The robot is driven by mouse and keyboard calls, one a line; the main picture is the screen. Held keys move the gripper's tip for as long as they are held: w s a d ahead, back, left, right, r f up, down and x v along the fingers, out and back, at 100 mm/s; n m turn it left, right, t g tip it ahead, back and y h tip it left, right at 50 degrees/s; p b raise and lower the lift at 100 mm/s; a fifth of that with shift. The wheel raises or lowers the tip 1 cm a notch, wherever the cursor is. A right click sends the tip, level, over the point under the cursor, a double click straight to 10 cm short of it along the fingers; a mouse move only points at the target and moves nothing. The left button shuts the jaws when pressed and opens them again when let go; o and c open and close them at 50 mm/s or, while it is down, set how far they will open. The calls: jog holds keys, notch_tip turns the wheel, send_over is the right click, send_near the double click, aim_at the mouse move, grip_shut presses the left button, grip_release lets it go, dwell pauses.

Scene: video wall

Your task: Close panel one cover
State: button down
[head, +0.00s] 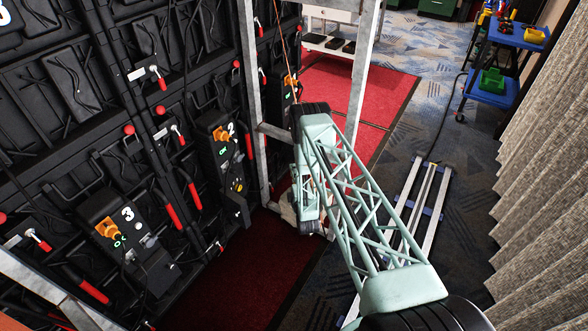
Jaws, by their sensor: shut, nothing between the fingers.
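Black control boxes are set along the back of the video wall on the left. One is marked 3 (128,240) and one is marked 2 (222,160). A farther box (280,100) with an orange connector stands behind the metal post; its number is not readable, so I cannot tell whether it is panel one. I cannot make out a cover on it or its position. My pale green lattice arm reaches in from the bottom right, bends at a dark elbow near the farther box, and folds back down. My gripper's fingers do not show; the arm hides that area.
Grey metal posts (253,90) of a frame stand between the boxes and my arm. Red-handled levers (170,212) stick out from the wall. A rail (418,205) lies on the carpet at right. A blue cart (515,38) and a grey curtain (550,180) are farther right.

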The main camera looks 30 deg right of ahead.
jog(key=w+d+b, duration=0.3)
jog(key=w+d, duration=0.2)
jog(key=w, duration=0.5)
jog(key=shift+w+d+f, duration=0.2)
jog(key=shift+d+f, duration=0.1)
jog(key=shift+d, duration=0.1)
jog(key=shift+s+d, duration=0.15)
jog(key=shift+d, duration=0.15)
